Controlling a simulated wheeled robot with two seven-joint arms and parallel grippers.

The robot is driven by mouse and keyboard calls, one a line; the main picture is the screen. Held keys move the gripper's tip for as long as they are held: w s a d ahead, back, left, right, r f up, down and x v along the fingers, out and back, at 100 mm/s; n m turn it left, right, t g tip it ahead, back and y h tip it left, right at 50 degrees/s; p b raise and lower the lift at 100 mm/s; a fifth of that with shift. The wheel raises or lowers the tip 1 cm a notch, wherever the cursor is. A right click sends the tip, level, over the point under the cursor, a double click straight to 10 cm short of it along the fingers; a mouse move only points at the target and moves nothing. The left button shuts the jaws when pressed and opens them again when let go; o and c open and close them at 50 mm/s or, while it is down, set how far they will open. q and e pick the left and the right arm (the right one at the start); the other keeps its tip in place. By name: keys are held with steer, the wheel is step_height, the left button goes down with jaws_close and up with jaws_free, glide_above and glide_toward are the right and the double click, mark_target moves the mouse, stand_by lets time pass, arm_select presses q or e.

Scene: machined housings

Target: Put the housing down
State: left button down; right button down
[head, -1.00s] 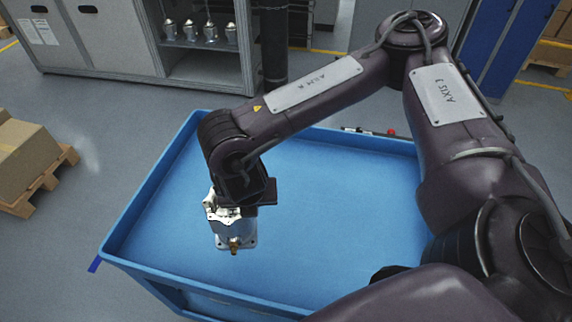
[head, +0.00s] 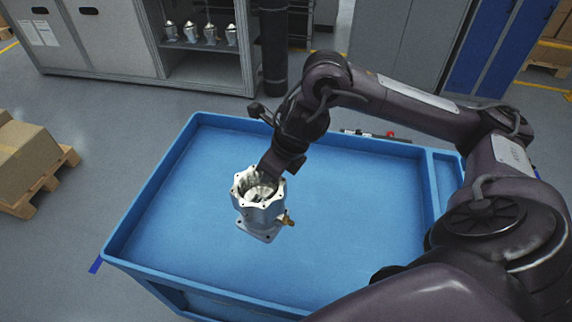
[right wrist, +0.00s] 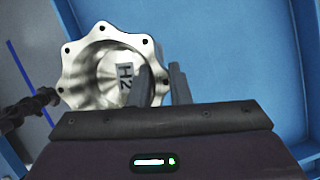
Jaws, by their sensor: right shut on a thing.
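The housing (head: 262,216) is a silvery metal body with a scalloped, bolt-holed top rim, a square foot and a brass fitting on its right side. It is upright in the blue tub of the cart; I cannot tell whether its foot touches the floor of the tub. My right gripper (head: 270,178) is shut on the wall of the housing at its rim. In the right wrist view, one finger of the right gripper (right wrist: 160,85) is inside the bore and the other outside. The housing (right wrist: 100,50) shows a label "H2" inside. My left gripper is not in view.
The blue tub (head: 150,205) has raised walls and much bare floor around the housing. A narrow side compartment (head: 447,180) is at its right. Small tools (head: 375,134) lie at the back edge. A cabinet (head: 205,70) with several similar housings stands behind.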

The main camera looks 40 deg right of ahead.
step_height(320, 180, down, 18)
steer(key=d+n+y, duration=0.1)
steer(key=d+n, duration=0.1)
steer(key=n, duration=0.1)
steer(key=shift+w+r+g+p, duration=0.2)
steer(key=shift+g+p, duration=0.1)
steer(key=c, duration=1.3)
jaws_free()
steer(key=shift+s, duration=0.1)
steer(key=shift+c, duration=0.2)
steer(key=shift+d, duration=0.1)
steer(key=b+v, duration=0.3)
steer(key=v, duration=0.9)
